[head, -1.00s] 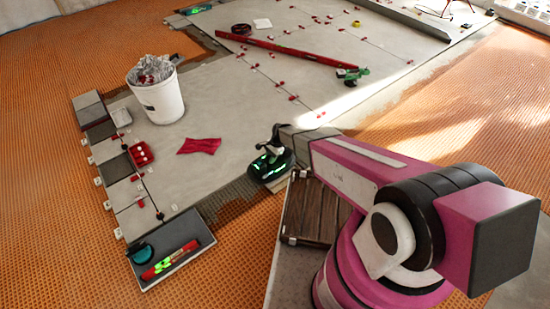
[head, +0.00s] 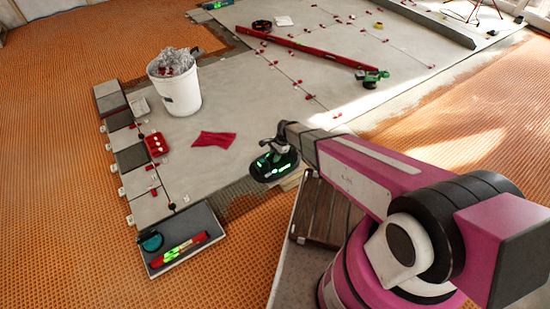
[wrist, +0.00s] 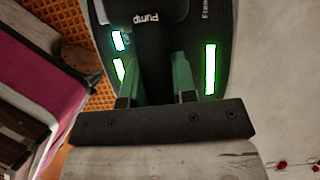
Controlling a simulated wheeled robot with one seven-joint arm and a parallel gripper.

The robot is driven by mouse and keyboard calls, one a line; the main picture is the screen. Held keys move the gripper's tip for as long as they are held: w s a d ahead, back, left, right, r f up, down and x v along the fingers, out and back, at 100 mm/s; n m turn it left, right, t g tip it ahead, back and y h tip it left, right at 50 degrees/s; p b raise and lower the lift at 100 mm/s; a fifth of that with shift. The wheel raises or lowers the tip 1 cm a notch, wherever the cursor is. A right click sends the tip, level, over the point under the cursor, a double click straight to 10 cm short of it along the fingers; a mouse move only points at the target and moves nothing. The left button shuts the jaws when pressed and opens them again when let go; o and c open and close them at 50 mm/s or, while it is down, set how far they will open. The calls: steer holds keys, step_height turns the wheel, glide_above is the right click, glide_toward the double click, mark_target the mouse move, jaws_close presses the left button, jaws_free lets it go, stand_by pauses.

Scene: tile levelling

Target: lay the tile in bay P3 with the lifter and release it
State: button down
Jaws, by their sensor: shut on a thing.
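The lifter (head: 275,166) is a dark oval pad with green lit strips. In the wrist view its black body (wrist: 150,50) carries the word "Pump". My gripper (head: 281,138) is shut on its handle from above, and the two fingers (wrist: 157,90) also show in the wrist view. I cannot tell whether a tile is under the pad, because the lifter hides its underside. Dark open bays (head: 131,157) lie along the left edge of the tiled floor. White tags stand beside them, too small to read, so I cannot tell which is P3.
A white bucket (head: 180,95), a red cloth (head: 213,139) and a red box (head: 155,144) stand on the tiles. A grey tray (head: 208,218) with a red-green level (head: 179,249) lies front left. A long red bar (head: 305,48) lies farther back.

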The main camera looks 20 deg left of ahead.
steer(key=shift+r, duration=2.8)
